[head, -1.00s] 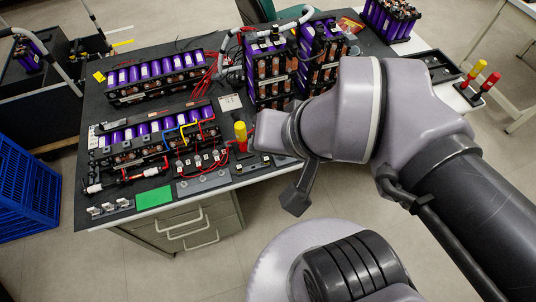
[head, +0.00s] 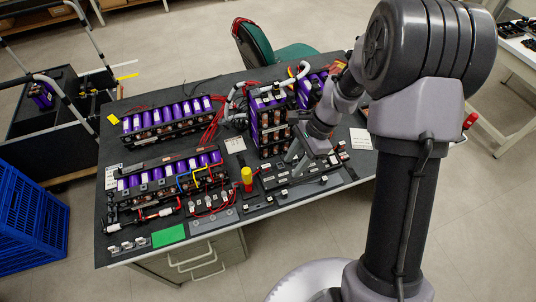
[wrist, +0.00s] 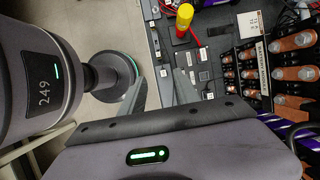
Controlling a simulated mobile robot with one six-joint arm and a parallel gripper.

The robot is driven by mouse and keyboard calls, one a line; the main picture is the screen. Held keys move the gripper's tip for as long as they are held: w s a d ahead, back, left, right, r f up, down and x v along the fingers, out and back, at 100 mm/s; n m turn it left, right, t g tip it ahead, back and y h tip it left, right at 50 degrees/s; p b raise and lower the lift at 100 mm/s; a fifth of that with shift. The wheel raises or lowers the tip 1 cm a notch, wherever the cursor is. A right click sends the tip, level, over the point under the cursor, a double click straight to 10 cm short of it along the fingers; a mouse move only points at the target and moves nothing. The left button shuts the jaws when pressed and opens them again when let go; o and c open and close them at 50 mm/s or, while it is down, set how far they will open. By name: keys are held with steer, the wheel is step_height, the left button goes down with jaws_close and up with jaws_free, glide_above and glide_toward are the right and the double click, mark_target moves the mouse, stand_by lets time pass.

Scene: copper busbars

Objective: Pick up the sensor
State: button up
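I cannot tell for sure which part is the sensor. Small grey and white parts sit on dark strips (head: 275,183) at the table's front right; some also show in the wrist view (wrist: 204,76). My gripper (head: 295,162) hangs above these strips, in front of the tall battery stack. In the wrist view, the two grey fingers of my gripper (wrist: 162,88) stand apart with nothing seen held between them. The gripper body hides part of the strips and of the table below.
A yellow-and-red post (head: 247,178) stands left of my gripper. Tall battery stacks (head: 270,125) stand close behind it. Battery modules with wires (head: 165,120) fill the table's left. A green card (head: 168,236) lies at the front edge. A blue crate (head: 30,215) is on the floor.

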steer(key=b, duration=0.5)
glide_above(271, 198)
steer(key=d, duration=0.2)
steer(key=f, duration=1.1)
steer(key=shift+w+d+f, duration=0.2)
steer(key=shift+w+f, duration=0.15)
steer(key=b+x, duration=0.3)
steer(key=x, duration=0.2)
steer(key=shift+s+a+f, duration=0.15)
steer(key=shift+a+f, duration=0.05)
steer(key=shift+f, duration=0.1)
steer(key=shift+r, duration=0.15)
jaws_close()
